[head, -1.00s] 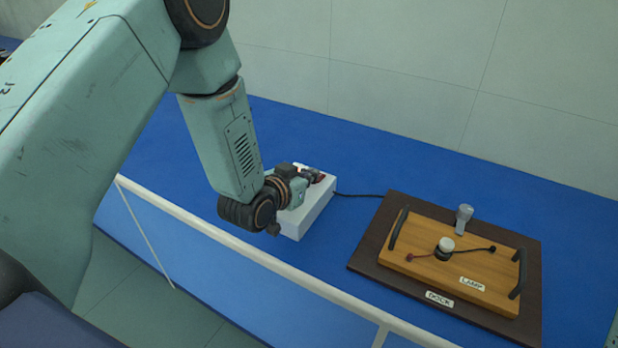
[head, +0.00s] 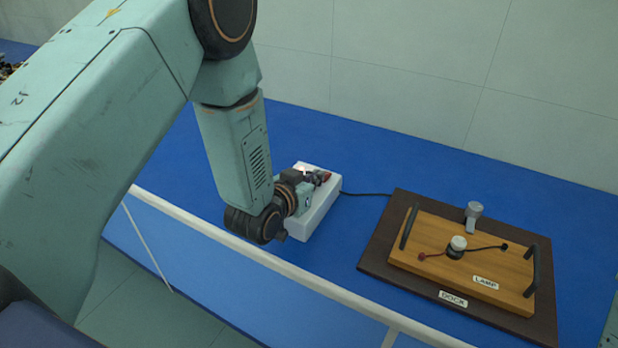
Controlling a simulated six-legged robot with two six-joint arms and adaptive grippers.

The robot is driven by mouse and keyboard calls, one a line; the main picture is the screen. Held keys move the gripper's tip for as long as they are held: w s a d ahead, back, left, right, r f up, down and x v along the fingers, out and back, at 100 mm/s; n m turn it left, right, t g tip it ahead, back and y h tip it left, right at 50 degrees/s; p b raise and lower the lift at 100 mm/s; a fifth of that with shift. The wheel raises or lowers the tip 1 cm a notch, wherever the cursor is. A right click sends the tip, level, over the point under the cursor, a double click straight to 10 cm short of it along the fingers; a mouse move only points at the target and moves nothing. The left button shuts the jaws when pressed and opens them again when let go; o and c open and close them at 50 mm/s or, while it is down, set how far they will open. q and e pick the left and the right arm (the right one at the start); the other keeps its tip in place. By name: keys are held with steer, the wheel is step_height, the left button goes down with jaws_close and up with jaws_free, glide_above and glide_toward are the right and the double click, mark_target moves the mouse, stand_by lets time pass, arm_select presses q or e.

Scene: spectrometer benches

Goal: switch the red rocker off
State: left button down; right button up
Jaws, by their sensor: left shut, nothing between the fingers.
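The red rocker (head: 326,176) shows as a small red patch on top of a white box (head: 318,211) on the blue bench. My left gripper (head: 316,178) is shut and empty, with its fingertips at the rocker. Whether they touch it I cannot tell. The gripper hides part of the rocker and much of the box's top, so the rocker's tilt cannot be made out. A small bright glow (head: 303,169) shows on the box top behind the gripper. My right gripper is not in view.
A dark cable (head: 365,194) runs from the box to a brown dock board (head: 376,252). On it lies a wooden lamp board (head: 420,228) with black handles and a small lamp (head: 473,214). A white rail (head: 250,251) edges the bench front. Bench behind the box is clear.

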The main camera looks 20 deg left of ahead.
arm_select(q)
steer(key=shift+f, duration=0.1)
steer(key=shift+a, duration=0.15)
steer(key=shift+s+d+r, duration=0.1)
steer(key=shift+d+r, duration=0.2)
steer(key=shift+d, duration=0.05)
steer(key=shift+d+r+p, duration=0.1)
steer(key=shift+r+p, duration=0.15)
steer(key=shift+p, duration=0.15)
steer(key=shift+a+r+p, duration=0.3)
steer(key=shift+p, duration=0.1)
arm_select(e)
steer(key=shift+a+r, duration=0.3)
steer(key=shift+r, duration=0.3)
arm_select(q)
steer(key=shift+d+r, duration=0.1)
steer(key=shift+d, duration=0.1)
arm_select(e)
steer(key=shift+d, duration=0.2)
